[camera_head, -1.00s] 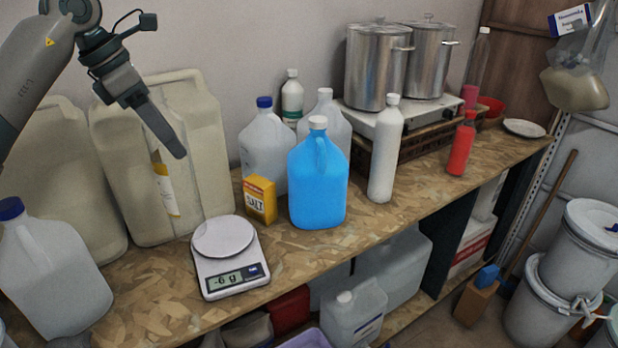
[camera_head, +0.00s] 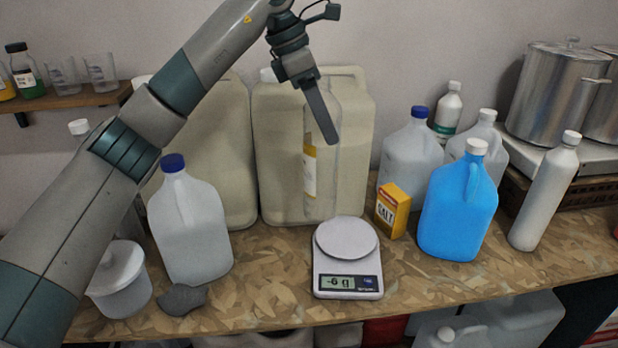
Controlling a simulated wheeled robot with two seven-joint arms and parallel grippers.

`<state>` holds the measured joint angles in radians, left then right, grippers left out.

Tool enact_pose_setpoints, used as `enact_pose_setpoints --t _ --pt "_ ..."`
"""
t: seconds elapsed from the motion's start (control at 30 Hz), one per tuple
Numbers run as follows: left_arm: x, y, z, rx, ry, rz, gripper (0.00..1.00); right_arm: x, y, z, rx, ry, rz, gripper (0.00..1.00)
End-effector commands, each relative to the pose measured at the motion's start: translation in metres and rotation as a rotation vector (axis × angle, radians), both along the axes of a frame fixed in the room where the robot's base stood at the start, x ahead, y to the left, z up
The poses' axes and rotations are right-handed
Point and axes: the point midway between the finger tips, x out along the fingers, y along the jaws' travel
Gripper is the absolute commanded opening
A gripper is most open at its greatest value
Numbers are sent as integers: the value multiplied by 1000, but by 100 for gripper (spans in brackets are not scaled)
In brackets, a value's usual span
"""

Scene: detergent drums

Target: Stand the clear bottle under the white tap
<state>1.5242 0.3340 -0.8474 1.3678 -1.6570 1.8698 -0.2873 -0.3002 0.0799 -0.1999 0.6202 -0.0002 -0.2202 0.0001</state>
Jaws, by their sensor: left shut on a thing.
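My left gripper (camera_head: 322,118) comes in from the top of the view, its dark finger pointing down. It is shut on the clear bottle (camera_head: 324,190), which is see-through and has a yellow and white label on its left side. The bottle is upright in front of a large beige drum (camera_head: 272,130); whether its base touches the bench is hard to tell. The white tap is not visible. My right gripper is not in view.
A blue-capped jug (camera_head: 190,225) stands left on the bench, beside a white lidded tub (camera_head: 121,285). A scale (camera_head: 347,245) reading -6 g is at the front. A salt box (camera_head: 393,212) and blue jug (camera_head: 458,212) stand right. The bench's front strip is mostly clear.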

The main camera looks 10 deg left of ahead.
Motion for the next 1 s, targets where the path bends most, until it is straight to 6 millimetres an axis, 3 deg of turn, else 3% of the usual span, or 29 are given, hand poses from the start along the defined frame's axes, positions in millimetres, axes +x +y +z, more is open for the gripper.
enact_pose_setpoints --t 0.17,0.6,0.8,1.0 --pt "-6 16 -8 0 2 1 24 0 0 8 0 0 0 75" --pt "-38 87 -54 1 4 3 24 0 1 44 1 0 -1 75" --pt "-45 104 -66 0 0 1 24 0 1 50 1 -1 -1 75" --pt "-46 105 -69 0 -1 0 24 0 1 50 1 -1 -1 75"
